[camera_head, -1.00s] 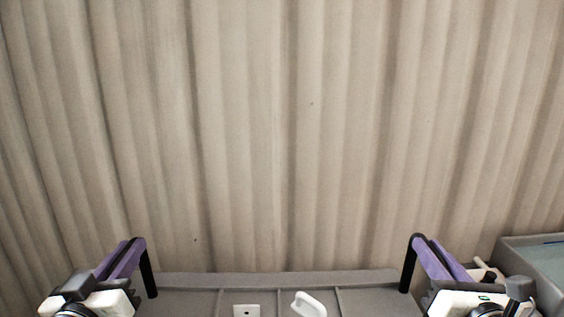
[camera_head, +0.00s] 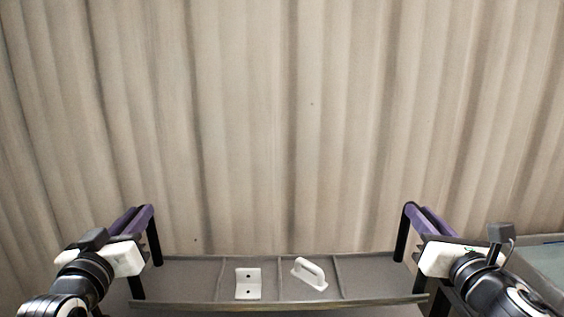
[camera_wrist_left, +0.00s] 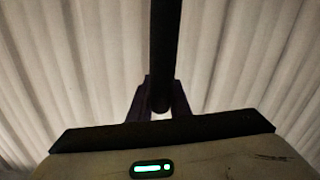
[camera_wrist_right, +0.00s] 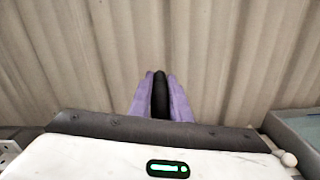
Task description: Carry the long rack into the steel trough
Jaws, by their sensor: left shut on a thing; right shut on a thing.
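The long rack (camera_head: 205,281) is a grey tray with thin dividers and black end handles. It spans the bottom of the head view and looks about level. My left gripper (camera_head: 142,217) is shut on its left handle, and my right gripper (camera_head: 418,216) is shut on its right handle. The left wrist view shows a black handle bar (camera_wrist_left: 164,50) between the dark fingers. The right wrist view shows the black bar (camera_wrist_right: 160,95) between the purple fingers. I cannot make out the steel trough for certain. What lies beneath the rack is hidden.
A white angle bracket (camera_head: 248,284) and a white pull handle (camera_head: 309,273) lie in separate sections of the rack. A grey-green tank (camera_head: 543,262) is at the right edge, partly behind my right arm. A pleated beige curtain (camera_head: 290,120) fills the background.

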